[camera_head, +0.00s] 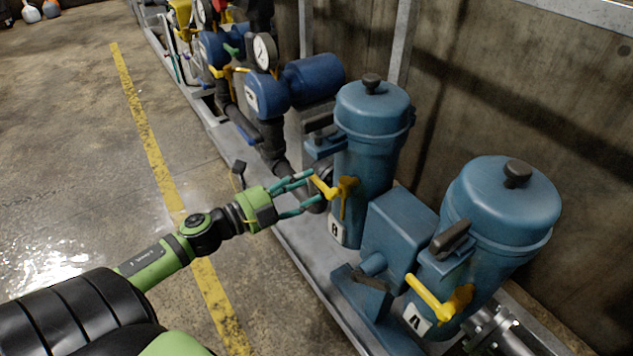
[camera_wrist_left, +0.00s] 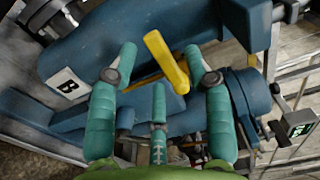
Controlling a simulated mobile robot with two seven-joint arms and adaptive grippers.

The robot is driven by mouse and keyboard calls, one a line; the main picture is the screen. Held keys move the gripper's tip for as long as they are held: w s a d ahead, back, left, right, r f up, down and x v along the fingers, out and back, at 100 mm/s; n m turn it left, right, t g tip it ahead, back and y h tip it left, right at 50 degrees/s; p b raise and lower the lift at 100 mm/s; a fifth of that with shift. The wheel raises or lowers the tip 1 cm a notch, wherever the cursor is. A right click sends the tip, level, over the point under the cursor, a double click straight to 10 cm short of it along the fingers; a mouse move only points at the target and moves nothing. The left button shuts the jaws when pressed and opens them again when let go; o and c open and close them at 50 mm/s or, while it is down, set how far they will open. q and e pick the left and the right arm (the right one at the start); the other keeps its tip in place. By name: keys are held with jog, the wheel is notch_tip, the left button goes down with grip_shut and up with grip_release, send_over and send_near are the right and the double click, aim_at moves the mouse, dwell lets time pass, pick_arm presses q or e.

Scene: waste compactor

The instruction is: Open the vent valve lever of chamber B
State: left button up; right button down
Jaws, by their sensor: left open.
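Chamber B is a blue upright cylinder (camera_head: 365,150) with a dark knob on its lid and a white "B" label (camera_head: 336,231); the label also shows in the left wrist view (camera_wrist_left: 66,85). Its yellow vent valve lever (camera_head: 324,187) sticks out from the front of the cylinder toward my arm. My left gripper (camera_head: 308,190) is open, with teal fingers reaching to the lever. In the left wrist view the yellow lever (camera_wrist_left: 167,62) lies between the spread fingers (camera_wrist_left: 158,75). I cannot tell whether any finger touches it. My right gripper is not in view.
Chamber A (camera_head: 500,215) stands to the right, with its own yellow lever (camera_head: 430,297). A blue box (camera_head: 398,238) sits between the chambers. Pipes, a gauge (camera_head: 264,52) and a blue motor (camera_head: 314,80) are behind. The floor left of the yellow line (camera_head: 150,150) is clear.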

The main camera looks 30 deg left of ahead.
aim_at(314, 182)
pick_arm(q)
jog(key=shift+x, duration=1.8)
jog(key=shift+a, duration=0.1)
grip_shut()
